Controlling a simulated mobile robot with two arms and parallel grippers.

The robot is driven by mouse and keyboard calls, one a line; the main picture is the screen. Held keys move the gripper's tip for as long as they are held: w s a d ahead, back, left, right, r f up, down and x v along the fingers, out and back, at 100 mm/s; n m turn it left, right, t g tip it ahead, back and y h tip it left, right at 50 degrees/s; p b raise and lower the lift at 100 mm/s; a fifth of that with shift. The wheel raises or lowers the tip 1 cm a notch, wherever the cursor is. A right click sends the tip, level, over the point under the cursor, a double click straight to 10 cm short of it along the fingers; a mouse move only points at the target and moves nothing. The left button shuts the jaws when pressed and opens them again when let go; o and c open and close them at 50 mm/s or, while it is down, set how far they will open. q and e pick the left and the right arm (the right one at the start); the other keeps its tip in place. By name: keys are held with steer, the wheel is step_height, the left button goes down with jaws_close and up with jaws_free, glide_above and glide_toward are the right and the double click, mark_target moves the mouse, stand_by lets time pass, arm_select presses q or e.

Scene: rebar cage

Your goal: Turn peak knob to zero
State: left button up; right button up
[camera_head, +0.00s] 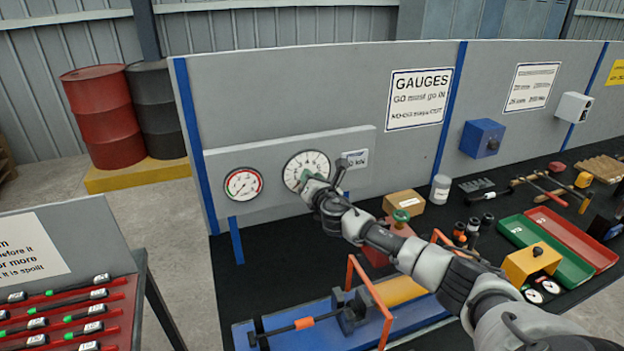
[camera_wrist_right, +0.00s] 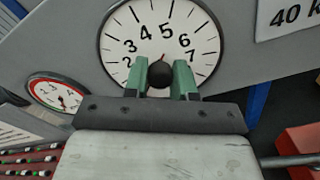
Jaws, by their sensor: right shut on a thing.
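The large white dial (camera_head: 306,168) is mounted on a grey panel (camera_head: 270,152) at the back of the bench. In the right wrist view the dial (camera_wrist_right: 122,40) shows numbers around its face. A dark round knob (camera_wrist_right: 160,74) sits at its centre, with a red pointer (camera_wrist_right: 163,57) above it, pointing near 5. My right gripper (camera_wrist_right: 160,78) is shut on the knob, one green finger on each side. In the head view my right gripper (camera_head: 308,181) covers the dial's lower middle, hiding the knob. My left gripper is not in view.
A smaller gauge with a red and green rim (camera_head: 243,184) is left of the large dial. A "40 k" label (camera_head: 355,159) is on its right. Below are a red block with green knob (camera_head: 400,216), a cardboard box (camera_head: 404,203) and a blue fixture with orange frames (camera_head: 330,318).

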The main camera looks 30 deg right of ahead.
steer(key=o, duration=0.9)
steer(key=b+v, duration=0.2)
steer(key=v, duration=0.8)
steer(key=shift+s, duration=0.4)
steer(key=shift+f, duration=0.15)
